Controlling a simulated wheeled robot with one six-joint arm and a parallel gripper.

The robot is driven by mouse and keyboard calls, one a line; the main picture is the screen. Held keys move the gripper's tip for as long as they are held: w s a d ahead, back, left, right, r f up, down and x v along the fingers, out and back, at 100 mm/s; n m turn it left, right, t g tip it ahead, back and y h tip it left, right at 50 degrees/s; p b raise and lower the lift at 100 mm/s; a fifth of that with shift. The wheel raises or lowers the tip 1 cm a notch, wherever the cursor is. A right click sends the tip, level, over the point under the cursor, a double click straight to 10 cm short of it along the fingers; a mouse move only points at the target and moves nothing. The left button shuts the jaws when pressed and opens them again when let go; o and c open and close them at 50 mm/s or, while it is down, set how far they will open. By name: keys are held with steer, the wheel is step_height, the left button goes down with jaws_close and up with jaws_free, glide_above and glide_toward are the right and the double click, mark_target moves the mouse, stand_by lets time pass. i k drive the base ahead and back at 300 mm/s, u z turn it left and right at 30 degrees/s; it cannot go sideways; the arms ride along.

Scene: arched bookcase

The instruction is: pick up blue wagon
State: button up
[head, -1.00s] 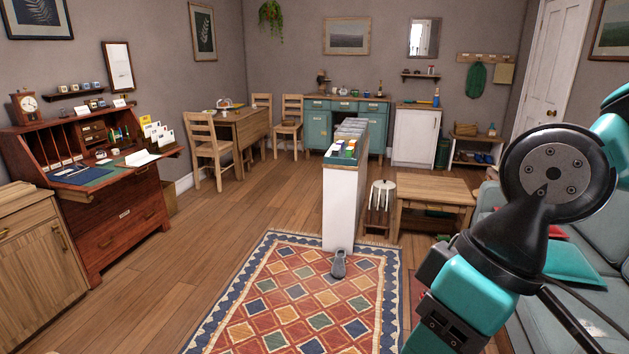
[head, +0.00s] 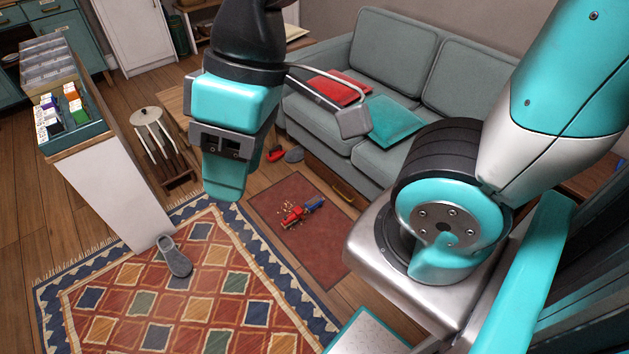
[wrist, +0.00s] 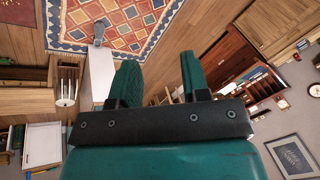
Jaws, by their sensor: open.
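A small toy in red and blue lies on the dark red mat in front of the sofa in the head view. Its blue part, likely the blue wagon (head: 315,201), is at the right end, next to a red part (head: 294,215). They are too small to tell whether they are joined. Small yellowish bits lie beside them. My gripper (wrist: 160,78) is open and empty in the wrist view, its two teal fingers apart. The wagon does not show in the wrist view.
The dark red mat (head: 296,246) lies between the patterned rug (head: 180,300) and the grey sofa (head: 365,85). A grey slipper (head: 175,256) lies by the white divider (head: 115,195). A stool (head: 160,145) stands beside the divider. Red and grey shoes lie near the sofa.

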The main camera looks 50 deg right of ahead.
mark_target(316, 202)
steer(key=z, duration=0.7)
steer(key=i, duration=1.6)
steer(key=z, duration=0.75)
